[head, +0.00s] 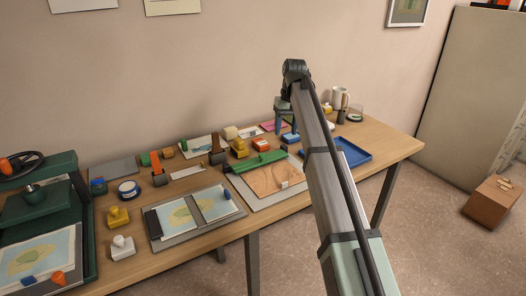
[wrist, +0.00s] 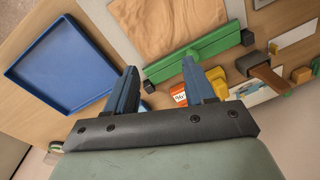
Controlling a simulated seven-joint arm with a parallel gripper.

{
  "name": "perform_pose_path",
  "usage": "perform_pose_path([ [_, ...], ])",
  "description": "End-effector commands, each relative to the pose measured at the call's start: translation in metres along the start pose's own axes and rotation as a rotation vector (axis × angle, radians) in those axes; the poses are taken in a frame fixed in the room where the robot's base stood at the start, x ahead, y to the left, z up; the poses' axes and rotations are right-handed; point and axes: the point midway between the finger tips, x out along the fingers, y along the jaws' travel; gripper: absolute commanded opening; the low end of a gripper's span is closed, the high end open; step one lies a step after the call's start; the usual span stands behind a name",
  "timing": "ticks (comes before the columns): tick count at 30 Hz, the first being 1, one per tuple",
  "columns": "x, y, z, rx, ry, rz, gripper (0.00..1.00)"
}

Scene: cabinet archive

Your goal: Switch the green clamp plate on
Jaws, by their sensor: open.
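The green clamp plate (head: 262,162) is a long green bar across the back edge of a flat board holding a tan, wood-coloured sheet (head: 268,180). In the wrist view the green clamp plate (wrist: 215,45) runs slantwise just beyond my fingertips, with dark blocks at its ends. My gripper (head: 286,118) is at the back right of the bar in the head view, partly hidden by my arm. In the wrist view my gripper (wrist: 160,68) has its two blue fingers apart with nothing between them. I cannot tell its height above the table.
A blue tray (head: 352,153) lies right of the board, also in the wrist view (wrist: 62,65). An orange-and-white box (wrist: 180,96) and a yellow item (wrist: 217,80) sit close to my fingers.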

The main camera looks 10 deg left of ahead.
Motion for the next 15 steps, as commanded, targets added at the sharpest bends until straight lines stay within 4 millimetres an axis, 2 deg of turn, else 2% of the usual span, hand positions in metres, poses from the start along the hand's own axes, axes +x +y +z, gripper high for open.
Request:
perform_pose_path([
  [1,0.004,-0.004,0.011,-0.048,0.034,-0.024,0.54],
  [6,0.006,-0.021,0.012,-0.231,0.147,-0.084,0.54],
  [15,0.0,-0.037,-0.011,-0.543,0.319,-0.095,0.54],
])
